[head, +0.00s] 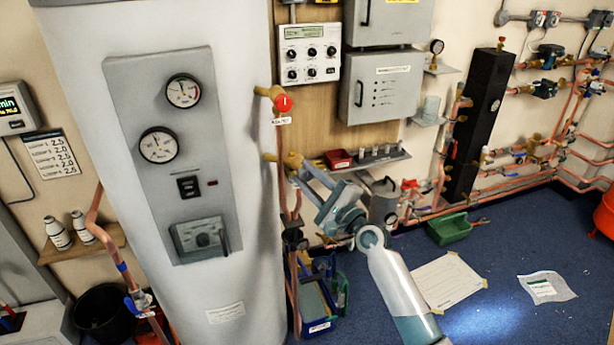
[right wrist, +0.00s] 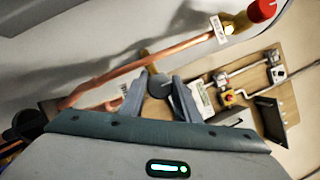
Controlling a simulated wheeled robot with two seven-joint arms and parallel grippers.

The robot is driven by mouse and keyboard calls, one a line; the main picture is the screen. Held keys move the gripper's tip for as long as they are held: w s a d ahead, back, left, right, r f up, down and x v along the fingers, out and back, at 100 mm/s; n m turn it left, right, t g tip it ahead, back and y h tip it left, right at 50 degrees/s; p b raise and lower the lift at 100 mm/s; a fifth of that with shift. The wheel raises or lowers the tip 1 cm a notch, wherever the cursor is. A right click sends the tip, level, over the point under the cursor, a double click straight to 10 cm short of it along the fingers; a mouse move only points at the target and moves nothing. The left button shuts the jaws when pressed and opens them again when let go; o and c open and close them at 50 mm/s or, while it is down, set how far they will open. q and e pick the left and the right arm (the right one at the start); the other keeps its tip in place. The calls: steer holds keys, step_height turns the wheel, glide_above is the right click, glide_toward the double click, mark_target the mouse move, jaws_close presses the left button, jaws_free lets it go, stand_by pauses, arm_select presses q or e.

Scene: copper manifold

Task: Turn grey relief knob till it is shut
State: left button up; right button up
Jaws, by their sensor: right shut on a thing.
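The grey relief knob (right wrist: 159,86) is a round dark grey cap with a pale mark on its face, seen in the right wrist view. It sits on a brass fitting on the copper pipe beside the tall white cylinder (head: 90,90). My right gripper (right wrist: 160,98) is shut on it, one finger on each side. In the head view my right gripper (head: 297,174) reaches the lower brass valve (head: 270,157), and its fingers mostly hide the knob. My left gripper is not in view.
A red knob (head: 284,103) on a brass valve is above the grey one; it also shows in the right wrist view (right wrist: 261,10). A copper pipe (right wrist: 140,66) runs close by. A shelf (head: 368,160) and grey cabinets (head: 382,98) are to the right.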

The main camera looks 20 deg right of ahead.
steer(key=o, duration=1)
steer(key=shift+o, duration=0.2)
steer(key=b+v, duration=0.4)
steer(key=v, duration=1.3)
steer(key=shift+s, duration=0.2)
